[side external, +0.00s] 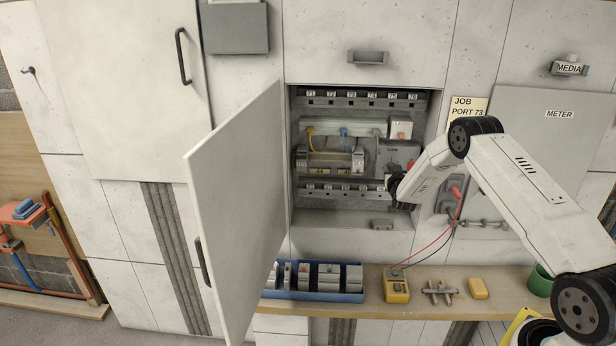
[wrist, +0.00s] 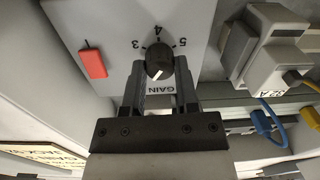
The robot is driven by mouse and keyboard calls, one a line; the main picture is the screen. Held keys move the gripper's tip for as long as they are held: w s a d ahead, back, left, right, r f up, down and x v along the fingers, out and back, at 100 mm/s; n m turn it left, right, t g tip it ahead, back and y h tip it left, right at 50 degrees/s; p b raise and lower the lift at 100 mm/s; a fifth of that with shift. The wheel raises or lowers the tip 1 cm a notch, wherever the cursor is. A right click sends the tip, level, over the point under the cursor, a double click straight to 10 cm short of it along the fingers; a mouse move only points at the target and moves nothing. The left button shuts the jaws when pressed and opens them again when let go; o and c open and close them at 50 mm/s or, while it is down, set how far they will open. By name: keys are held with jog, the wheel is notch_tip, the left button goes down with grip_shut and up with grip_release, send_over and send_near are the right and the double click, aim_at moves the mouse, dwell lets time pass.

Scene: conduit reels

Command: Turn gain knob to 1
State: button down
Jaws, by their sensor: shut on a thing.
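The gain knob (wrist: 158,62) is a black round knob on a pale grey panel (wrist: 115,25), with a white pointer line toward the bottom of the wrist picture. The figures 3, 4 and 5 show around its upper side, and the word GAIN below it looks upside down. My gripper (wrist: 160,72) is shut on the knob, one finger on each side. In the side view my gripper (side external: 396,188) reaches into the open cabinet at the grey unit (side external: 397,153), and hides the knob. Other scale figures are hidden by the fingers or cannot be read.
A red button (wrist: 93,63) is beside the knob. Breakers and blue and yellow wires (wrist: 262,122) are close on the other side. The open cabinet door (side external: 240,210) stands at left. The shelf below holds a blue tray (side external: 315,296) and a yellow meter (side external: 397,291).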

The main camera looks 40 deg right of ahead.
jog(key=n, duration=0.6)
jog(key=shift+n, duration=0.3)
dwell(0.4)
jog(key=shift+c, duration=1.8)
grip_release()
jog(key=shift+a, duration=0.15)
jog(key=v, duration=0.7)
jog(key=shift+s+a, duration=0.2)
jog(key=shift+r, duration=0.1)
